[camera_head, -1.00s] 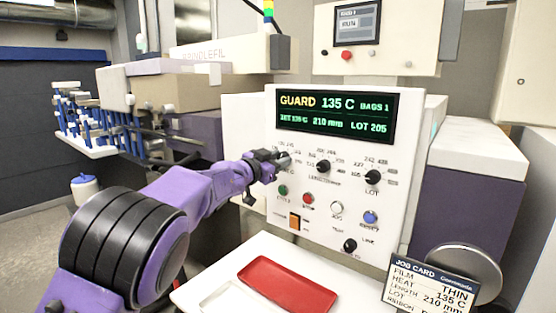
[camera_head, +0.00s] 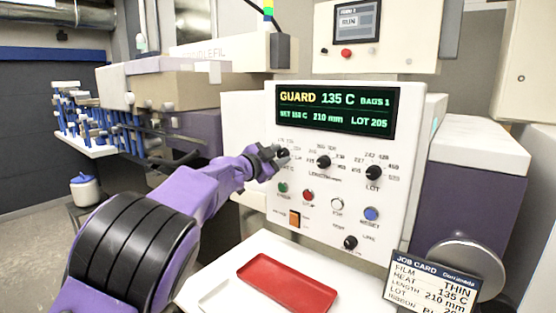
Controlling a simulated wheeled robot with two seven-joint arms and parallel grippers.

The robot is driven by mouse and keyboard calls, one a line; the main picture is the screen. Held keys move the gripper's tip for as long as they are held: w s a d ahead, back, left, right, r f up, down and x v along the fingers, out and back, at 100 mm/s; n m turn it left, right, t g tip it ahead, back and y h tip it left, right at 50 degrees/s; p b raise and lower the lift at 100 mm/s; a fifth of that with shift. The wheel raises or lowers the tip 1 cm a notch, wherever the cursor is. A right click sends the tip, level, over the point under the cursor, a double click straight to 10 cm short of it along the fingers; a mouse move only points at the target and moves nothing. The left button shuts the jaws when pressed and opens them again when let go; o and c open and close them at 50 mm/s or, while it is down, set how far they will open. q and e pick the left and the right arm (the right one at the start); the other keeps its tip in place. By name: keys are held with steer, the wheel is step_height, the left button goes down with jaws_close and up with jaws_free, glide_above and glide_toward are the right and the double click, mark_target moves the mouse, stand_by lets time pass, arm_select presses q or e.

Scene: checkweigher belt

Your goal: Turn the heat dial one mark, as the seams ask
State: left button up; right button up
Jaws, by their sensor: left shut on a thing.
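The heat dial (camera_head: 284,154) is the leftmost black knob in the upper row of the white control panel (camera_head: 262,118). My left gripper (camera_head: 274,157) is shut on it and partly covers it and the marks around it. The green-lettered display (camera_head: 335,111) reads GUARD 135 C, BAGS 1, 210 mm, LOT 205. Its small SET figure is too blurred to read surely. The job card (camera_head: 432,281) at the lower right reads FILM THIN, HEAT 135 C, LENGTH 210 mm. No bag seams can be made out. My right gripper is not in view.
The length dial (camera_head: 323,162) and lot dial (camera_head: 373,173) are right of my gripper. Below are green (camera_head: 283,188), red (camera_head: 308,195), white (camera_head: 337,204) and blue (camera_head: 371,214) buttons. A red tray (camera_head: 287,283) lies on the white shelf. A small upper screen (camera_head: 357,21) reads RUN.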

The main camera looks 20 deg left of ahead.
arm_select(q)
steer(key=shift+m+b, duration=0.45)
steer(key=shift+m, duration=0.75)
steer(key=o, duration=1)
steer(key=shift+o, duration=0.2)
steer(key=b+v, duration=0.4)
steer(key=v, duration=0.6)
steer(key=shift+s, duration=0.3)
